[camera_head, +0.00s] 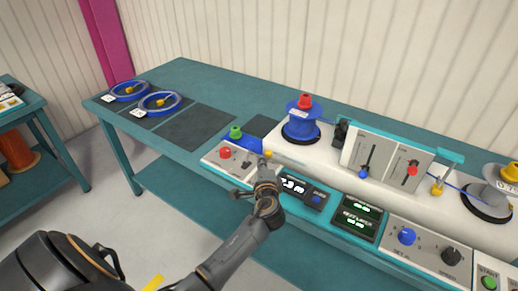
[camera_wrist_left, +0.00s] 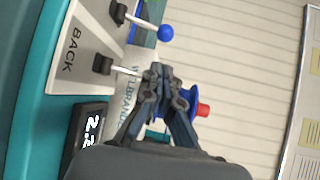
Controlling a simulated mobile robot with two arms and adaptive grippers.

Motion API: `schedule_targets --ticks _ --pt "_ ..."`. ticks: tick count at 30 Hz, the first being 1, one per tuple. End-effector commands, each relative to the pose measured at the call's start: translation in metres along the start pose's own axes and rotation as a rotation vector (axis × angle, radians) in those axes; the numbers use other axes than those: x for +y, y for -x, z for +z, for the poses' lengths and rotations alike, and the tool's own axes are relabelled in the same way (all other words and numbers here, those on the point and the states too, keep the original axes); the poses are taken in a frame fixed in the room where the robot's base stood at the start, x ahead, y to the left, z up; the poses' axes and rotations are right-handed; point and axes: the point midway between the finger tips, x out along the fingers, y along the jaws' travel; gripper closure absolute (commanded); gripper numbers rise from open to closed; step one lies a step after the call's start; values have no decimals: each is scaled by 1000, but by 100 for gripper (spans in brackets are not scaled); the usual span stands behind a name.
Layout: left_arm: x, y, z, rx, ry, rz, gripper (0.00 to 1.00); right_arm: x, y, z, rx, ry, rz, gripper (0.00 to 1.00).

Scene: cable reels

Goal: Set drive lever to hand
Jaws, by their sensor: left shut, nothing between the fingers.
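A white lever panel (camera_head: 213,158) at the front edge of the bench carries levers and knobs: a green knob (camera_head: 236,132), a red knob (camera_head: 226,153) and a yellow knob (camera_head: 268,154). My left gripper (camera_head: 267,162) is at the panel's right end, close to the yellow knob. In the left wrist view, the panel reads "BACK" and shows a blue-knobbed lever (camera_wrist_left: 166,32) and a second lever (camera_wrist_left: 125,70), whose end is hidden behind my left gripper (camera_wrist_left: 160,76). The gripper is shut and empty; contact with this lever cannot be told. No drive label is readable. My right gripper is out of view.
A blue reel with a red top (camera_head: 304,120) stands behind the panel. Right of it are a slider panel (camera_head: 386,160), displays (camera_head: 357,216) and a dial panel (camera_head: 428,247). A grey reel (camera_head: 497,195) stands far right. Dark mats and blue rings (camera_head: 160,103) lie at left.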

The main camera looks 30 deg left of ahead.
Motion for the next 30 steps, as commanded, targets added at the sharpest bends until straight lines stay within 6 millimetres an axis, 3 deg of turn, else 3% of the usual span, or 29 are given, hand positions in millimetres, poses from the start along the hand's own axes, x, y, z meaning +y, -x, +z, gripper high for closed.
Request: schedule_targets --ticks 6,13,30 --pt "-2 -42 1 -4 -1 0 100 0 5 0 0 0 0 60" --pt "-1 -73 1 -2 0 0 100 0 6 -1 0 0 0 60" --pt "1 -83 2 -1 3 -1 100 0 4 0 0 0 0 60"
